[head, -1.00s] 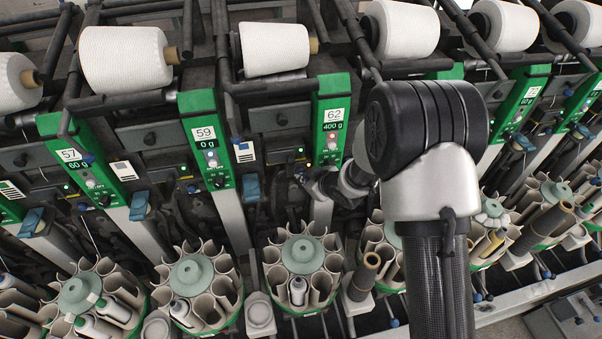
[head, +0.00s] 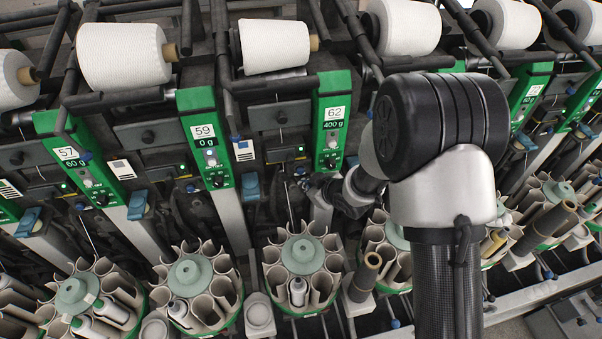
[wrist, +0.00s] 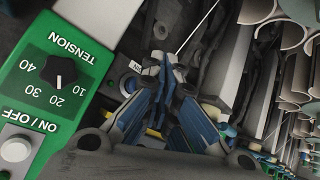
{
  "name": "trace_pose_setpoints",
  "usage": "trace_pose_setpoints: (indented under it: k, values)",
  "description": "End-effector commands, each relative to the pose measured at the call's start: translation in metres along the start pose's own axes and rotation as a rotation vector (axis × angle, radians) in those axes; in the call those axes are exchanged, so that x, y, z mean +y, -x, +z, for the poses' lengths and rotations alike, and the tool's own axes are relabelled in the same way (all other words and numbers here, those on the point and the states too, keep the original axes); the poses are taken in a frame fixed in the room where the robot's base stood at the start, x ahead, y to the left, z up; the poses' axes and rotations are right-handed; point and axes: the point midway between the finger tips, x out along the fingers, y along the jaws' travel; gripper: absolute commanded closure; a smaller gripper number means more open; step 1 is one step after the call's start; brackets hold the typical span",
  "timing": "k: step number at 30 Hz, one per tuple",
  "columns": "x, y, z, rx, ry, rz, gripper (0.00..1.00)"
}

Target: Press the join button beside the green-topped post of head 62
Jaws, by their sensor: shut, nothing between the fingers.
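The green-topped post of head 62 (head: 332,118) stands at the centre of the head view, with a 400 g display under its number. My gripper (head: 306,184) is in front of the lower end of this post, slightly left of it, small and dark there. In the wrist view my gripper (wrist: 160,62) is shut and empty, its fingers converging beside a green panel (wrist: 50,85) with a TENSION knob (wrist: 58,72) and an ON/OFF button (wrist: 15,150). I cannot pick out the join button for certain; contact with the fingertips cannot be told.
The post of head 59 (head: 207,135) stands to the left, with a blue lever (head: 251,186) between the posts. Round magazines with tubes, such as this one (head: 302,254), line the front below. White yarn cones (head: 274,46) hang above.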

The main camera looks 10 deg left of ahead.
Motion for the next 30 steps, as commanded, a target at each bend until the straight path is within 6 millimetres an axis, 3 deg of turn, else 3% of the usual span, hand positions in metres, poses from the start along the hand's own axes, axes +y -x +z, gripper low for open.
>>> trace_pose_setpoints:
  k: [12, 30]
  values:
    - [-0.019, 0.026, 0.020, -0.001, -0.001, 0.001, 1.00]
    - [-0.020, 0.027, 0.021, -0.001, 0.000, 0.000, 1.00]
